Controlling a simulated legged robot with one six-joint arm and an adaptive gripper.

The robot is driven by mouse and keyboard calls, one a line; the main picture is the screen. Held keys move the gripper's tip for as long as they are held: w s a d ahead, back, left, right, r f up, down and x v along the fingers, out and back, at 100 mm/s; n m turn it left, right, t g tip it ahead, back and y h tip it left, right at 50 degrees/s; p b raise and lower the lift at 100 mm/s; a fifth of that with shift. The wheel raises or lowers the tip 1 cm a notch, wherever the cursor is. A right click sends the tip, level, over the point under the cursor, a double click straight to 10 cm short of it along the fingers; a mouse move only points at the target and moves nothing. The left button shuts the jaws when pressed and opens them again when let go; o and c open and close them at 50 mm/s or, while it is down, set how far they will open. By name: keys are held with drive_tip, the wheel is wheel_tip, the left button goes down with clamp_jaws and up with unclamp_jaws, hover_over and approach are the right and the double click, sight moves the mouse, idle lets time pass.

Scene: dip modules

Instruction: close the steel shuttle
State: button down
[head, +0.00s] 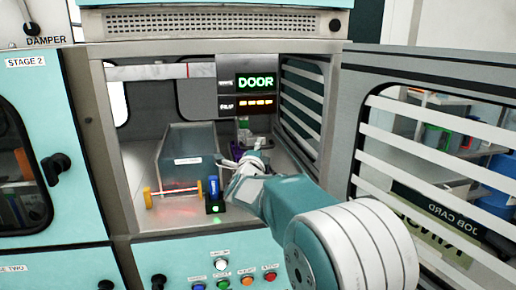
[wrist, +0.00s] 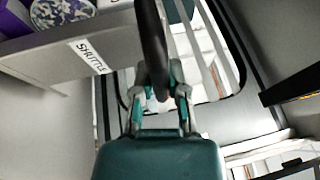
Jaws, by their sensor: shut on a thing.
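The steel shuttle (head: 186,143) is a grey metal box with a white label, inside the open chamber in the head view. In the wrist view the shuttle (wrist: 45,62) crosses the upper left, with its "SHUTTLE" label and purple and patterned things above its edge. My gripper (head: 243,167) is at the right of the shuttle in the head view. In the wrist view my gripper (wrist: 160,92) is shut on a dark bar (wrist: 153,42) that runs up between its fingers. Whether the bar joins the shuttle cannot be told.
The chamber door (head: 345,170) stands open at the right, with white slats. A yellow-ended roller (head: 172,192) and a blue block (head: 213,185) stand at the chamber's front. A display reads "DOOR" (head: 256,82). Buttons (head: 222,265) line the panel below.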

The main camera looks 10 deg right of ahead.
drive_tip(key=shift+w+f, duration=0.1)
drive_tip(key=shift+f, duration=0.15)
drive_tip(key=c, duration=0.6)
unclamp_jaws()
drive_tip(key=shift+w, duration=0.1)
drive_tip(key=shift+c, duration=0.2)
drive_tip(key=shift+r, duration=0.1)
drive_tip(key=v, duration=1.2)
